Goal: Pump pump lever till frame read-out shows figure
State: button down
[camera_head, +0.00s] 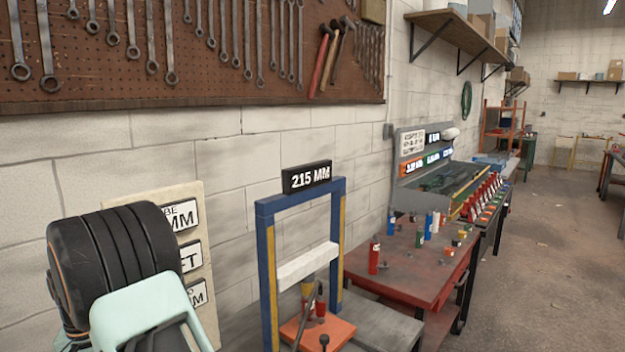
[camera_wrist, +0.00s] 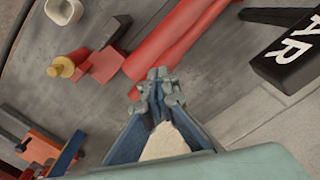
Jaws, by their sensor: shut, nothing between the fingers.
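The blue frame (camera_head: 268,270) stands on the bench with a black read-out (camera_head: 308,178) on top reading "215 MM". A white crossbar (camera_head: 308,263) spans it. Below sits an orange base (camera_head: 340,330) with a thin grey rod (camera_head: 303,318), which looks like the pump lever, leaning up, and a black knob (camera_head: 324,340). My gripper (camera_wrist: 158,75) shows in the wrist view, shut and empty, over a long red object (camera_wrist: 185,42); whether they touch I cannot tell. The pump lever cannot be clearly made out there.
A pale board with dimension plates (camera_head: 190,258) is partly hidden by my arm. A red table (camera_head: 410,275) with small coloured bottles stands right of the frame. In the wrist view a black block lettered "AR" (camera_wrist: 285,55) and a brass-coloured fitting (camera_wrist: 62,66) lie nearby.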

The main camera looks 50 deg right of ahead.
jog(key=shift+f, duration=0.1)
notch_tip(320, 180, down, 9)
jog(key=b, duration=0.5)
jog(key=shift+r, duration=0.2)
notch_tip(320, 180, up, 9)
jog(key=p, duration=0.6)
jog(key=shift+f, duration=0.1)
dwell(0.6)
jog(key=shift+d, duration=0.1)
dwell(1.6)
jog(key=shift+f, duration=0.1)
dwell(0.8)
